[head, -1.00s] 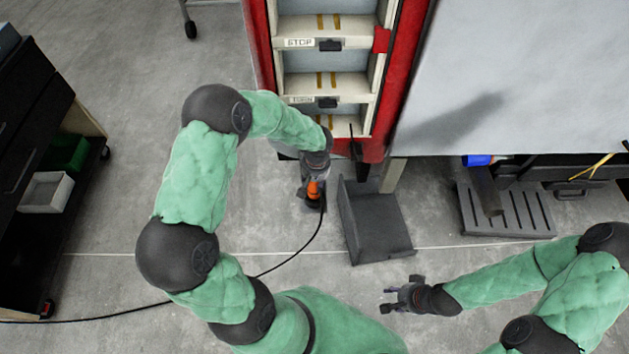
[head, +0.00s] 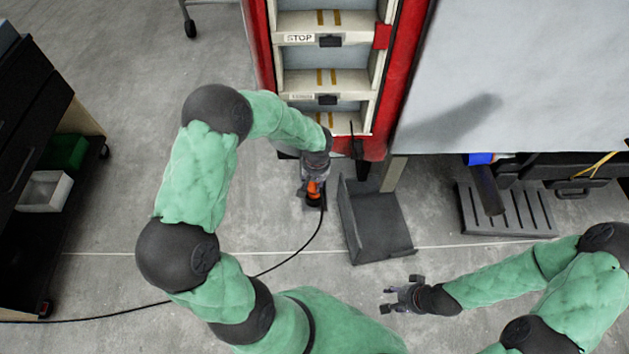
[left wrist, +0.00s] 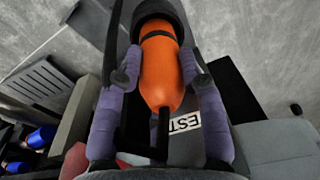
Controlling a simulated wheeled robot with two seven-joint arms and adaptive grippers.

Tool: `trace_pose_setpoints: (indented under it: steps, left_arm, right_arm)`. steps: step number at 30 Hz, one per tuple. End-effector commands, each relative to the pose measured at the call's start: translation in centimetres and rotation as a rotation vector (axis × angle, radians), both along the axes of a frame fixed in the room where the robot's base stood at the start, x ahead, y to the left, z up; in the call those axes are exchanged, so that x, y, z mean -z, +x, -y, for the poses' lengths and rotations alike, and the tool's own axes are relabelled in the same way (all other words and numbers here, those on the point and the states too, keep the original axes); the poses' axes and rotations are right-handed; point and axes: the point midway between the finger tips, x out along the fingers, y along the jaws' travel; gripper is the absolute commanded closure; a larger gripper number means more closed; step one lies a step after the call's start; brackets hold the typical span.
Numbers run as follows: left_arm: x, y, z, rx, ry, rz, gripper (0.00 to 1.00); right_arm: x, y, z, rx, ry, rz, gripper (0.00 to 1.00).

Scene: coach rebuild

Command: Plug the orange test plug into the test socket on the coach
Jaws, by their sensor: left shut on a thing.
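The orange test plug (head: 314,190) is at the coach's lower left corner in the head view, with a black cable running from it to the lower left. In the left wrist view the plug (left wrist: 160,75) lies between the two fingers of my left gripper (head: 313,198), which is shut on it. A black round part (left wrist: 154,10) is at the plug's far end; I cannot tell whether it is the plug's nose or the socket. A white label reading "EST" (left wrist: 186,123) is partly hidden behind the plug. My right gripper (head: 391,299) is open and empty, low over the floor.
The red coach doorway with steps (head: 325,55) is at top centre. A dark grey bracket-like step (head: 378,230) stands right of the plug. A slotted grey plate (head: 525,213) is farther right. A dark cabinet (head: 30,150) stands left.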

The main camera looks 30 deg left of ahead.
Motion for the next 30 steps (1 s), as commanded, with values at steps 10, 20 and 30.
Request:
trace_pose_setpoints:
  steps: [10, 20, 30]
  left_arm:
    - [0.5, 0.0, 0.0, 0.000, 0.001, 0.001, 1.00]
    - [0.9, 0.0, 0.0, 0.000, 0.001, 0.001, 1.00]
    - [1.3, 0.0, 0.0, 0.000, 0.001, 0.001, 1.00]
  right_arm:
    - [0.5, 0.0, 0.0, 0.000, 0.000, 0.000, 0.60]
    - [0.9, 0.0, 0.0, 0.000, 0.000, 0.000, 0.60]
    - [1.3, 0.0, 0.0, 0.000, 0.000, 0.000, 0.60]
